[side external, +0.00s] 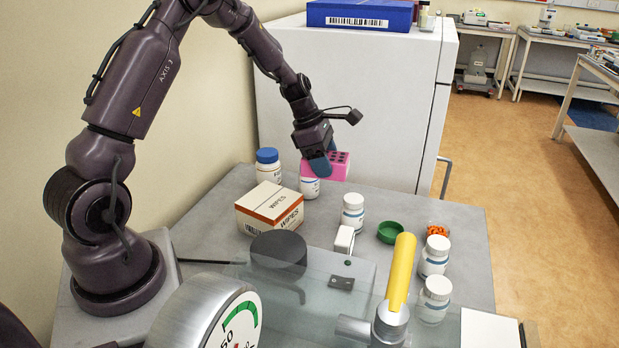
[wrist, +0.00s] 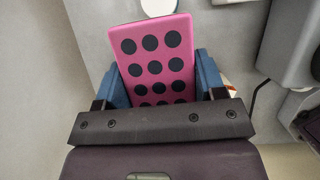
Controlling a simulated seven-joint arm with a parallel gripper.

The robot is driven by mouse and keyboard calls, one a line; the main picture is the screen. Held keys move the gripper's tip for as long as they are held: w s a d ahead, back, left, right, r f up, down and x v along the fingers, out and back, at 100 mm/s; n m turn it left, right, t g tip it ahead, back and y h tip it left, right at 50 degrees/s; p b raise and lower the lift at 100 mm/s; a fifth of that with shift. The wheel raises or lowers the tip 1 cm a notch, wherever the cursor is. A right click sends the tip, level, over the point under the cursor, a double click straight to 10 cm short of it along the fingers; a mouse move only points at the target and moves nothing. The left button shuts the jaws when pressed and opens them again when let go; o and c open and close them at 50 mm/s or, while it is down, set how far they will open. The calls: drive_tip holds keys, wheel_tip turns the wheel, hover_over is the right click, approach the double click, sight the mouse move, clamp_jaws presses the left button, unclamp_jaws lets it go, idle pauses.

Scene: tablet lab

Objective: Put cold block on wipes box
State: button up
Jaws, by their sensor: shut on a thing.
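The cold block (side external: 340,160) is a pink block with dark round wells on its top. My gripper (side external: 322,168) is shut on it and holds it in the air above the back of the bench. In the wrist view the cold block (wrist: 153,58) sits between the two blue fingers of my gripper (wrist: 160,85). The wipes box (side external: 270,206) is a white and orange carton on the bench, to the left of and nearer than the held block. Its top looks bare. A small orange corner shows beside the right finger in the wrist view, but I cannot tell what it is.
A white bottle (side external: 309,187) stands just below the held block, and a blue-capped bottle (side external: 268,168) stands behind the wipes box. Another white bottle (side external: 352,212) is to the right. A dark cylinder (side external: 278,252) and a clear guard are in front. A white cabinet (side external: 345,90) stands behind.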

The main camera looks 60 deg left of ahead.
drive_tip(key=shift+n, duration=0.4)
drive_tip(key=s+a+r, duration=0.1)
drive_tip(key=s+r, duration=0.1)
drive_tip(key=r, duration=0.1)
drive_tip(key=s+a+r, duration=0.1)
drive_tip(key=shift+a+r, duration=0.3)
drive_tip(key=shift+r, duration=0.05)
wheel_tip(320, 180, up, 3)
hover_over(275, 200)
drive_tip(key=w, duration=0.2)
drive_tip(key=s+d+m, duration=0.1)
drive_tip(key=s+d, duration=0.3)
drive_tip(key=s, duration=0.3)
drive_tip(key=s+d, duration=0.3)
drive_tip(key=s, duration=0.4)
drive_tip(key=shift+m, duration=0.5)
drive_tip(key=w+a+f, duration=0.2)
drive_tip(key=w+f, duration=0.1)
drive_tip(key=w+a+f, duration=0.3)
drive_tip(key=w, duration=0.1)
drive_tip(key=w+a+f, duration=0.2)
drive_tip(key=w+f, duration=0.1)
drive_tip(key=shift+w+a+f, duration=0.25)
drive_tip(key=shift+a+f, duration=0.1)
drive_tip(key=shift+a, duration=0.05)
drive_tip(key=shift+w+a+f, duration=0.1)
drive_tip(key=shift+w+f, duration=0.05)
drive_tip(key=shift+f, duration=0.75)
drive_tip(key=shift+w+a+f, duration=0.1)
drive_tip(key=shift+f, duration=0.8)
